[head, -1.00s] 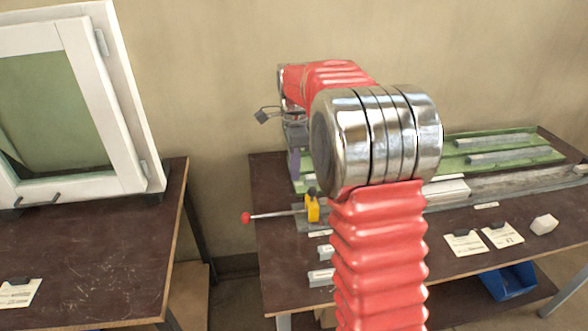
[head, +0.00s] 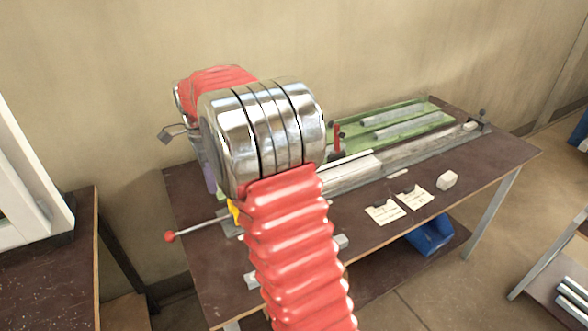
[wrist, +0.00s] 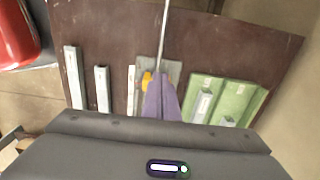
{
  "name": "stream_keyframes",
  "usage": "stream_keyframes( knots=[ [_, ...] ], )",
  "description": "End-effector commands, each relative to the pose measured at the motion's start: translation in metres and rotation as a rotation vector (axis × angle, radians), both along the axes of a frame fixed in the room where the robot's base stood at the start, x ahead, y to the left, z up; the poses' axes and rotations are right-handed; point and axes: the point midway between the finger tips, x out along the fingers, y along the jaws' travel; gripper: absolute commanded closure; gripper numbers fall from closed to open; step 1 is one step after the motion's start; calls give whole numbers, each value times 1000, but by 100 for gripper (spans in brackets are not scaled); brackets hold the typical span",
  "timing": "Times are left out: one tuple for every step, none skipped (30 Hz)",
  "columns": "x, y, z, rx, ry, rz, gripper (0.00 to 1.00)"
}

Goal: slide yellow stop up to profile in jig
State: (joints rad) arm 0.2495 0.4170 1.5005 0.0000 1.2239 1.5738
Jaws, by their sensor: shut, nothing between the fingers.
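The yellow stop (head: 234,211) is mostly hidden behind my red arm in the head view. In the wrist view the yellow stop (wrist: 147,80) shows just left of my fingers. A thin rod with a red knob (head: 170,237) runs out from beside the stop to the left. The pale profile (head: 348,175) lies along the jig (head: 420,153), to the right of my arm. My gripper (head: 209,186) has purple fingers, shut and empty; in the wrist view my gripper (wrist: 157,84) is close beside the stop. I cannot tell whether they touch.
A green tray (head: 430,104) with grey bars lies behind the jig. A red-handled clamp (head: 337,138) stands near the profile. A blue bin (head: 432,236) sits below.

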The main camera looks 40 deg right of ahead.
Motion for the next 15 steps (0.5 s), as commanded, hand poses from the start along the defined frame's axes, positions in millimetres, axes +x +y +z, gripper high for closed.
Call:
stream_keyframes(
  knots=[
    [0, 0, -3, 0, 1, 0, 100],
    [0, 0, -4, 0, 1, 0, 100],
    [0, 0, -7, 0, 1, 0, 100],
    [0, 0, -8, 0, 1, 0, 100],
    [0, 0, -10, 0, 1, 0, 100],
    [0, 0, -12, 0, 1, 0, 100],
    [0, 0, -14, 0, 1, 0, 100],
    [0, 0, -15, 0, 1, 0, 100],
    [0, 0, -17, 0, 1, 0, 100],
    [0, 0, -19, 0, 1, 0, 100],
    [0, 0, -21, 0, 2, -1, 100],
    [0, 0, -23, 0, 2, -1, 100],
    [0, 0, -24, 0, 2, -1, 100],
    [0, 0, -26, 0, 2, -1, 100],
    [0, 0, -28, 0, 1, -1, 100]
  ],
)
